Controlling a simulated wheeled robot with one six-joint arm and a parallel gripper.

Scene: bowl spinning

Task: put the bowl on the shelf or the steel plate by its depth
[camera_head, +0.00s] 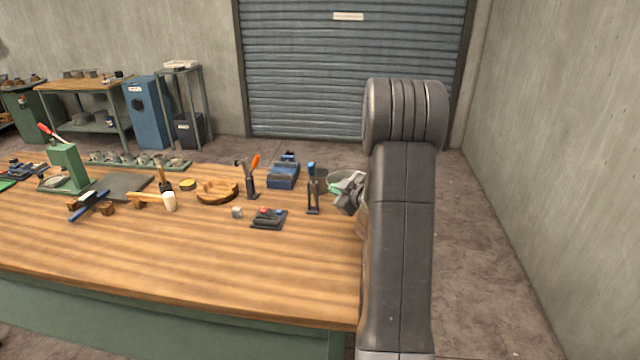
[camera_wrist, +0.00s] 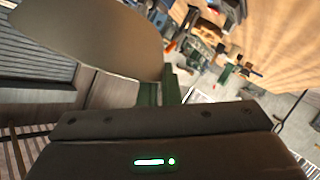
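In the wrist view a smooth grey-brown rounded piece, apparently the bowl (camera_wrist: 95,38), fills the upper left. Its lower right edge meets the green fingers of my gripper (camera_wrist: 162,88), which appear shut on its rim. Its depth cannot be read from this angle. In the head view my gripper (camera_head: 349,187) is over the bench's right end, partly hidden behind my arm. A flat dark grey plate (camera_head: 124,187), perhaps the steel plate, lies at the bench's left. A back-left table with a lower shelf (camera_head: 95,126) holds several small grey round pieces.
The wooden bench (camera_head: 180,265) is clear along its front. A green lever press (camera_head: 66,168), a mallet (camera_head: 155,199), a wooden ring (camera_head: 217,192), a blue box (camera_head: 283,175) and a blue-topped tool (camera_head: 312,188) stand farther back. A concrete wall closes the right side.

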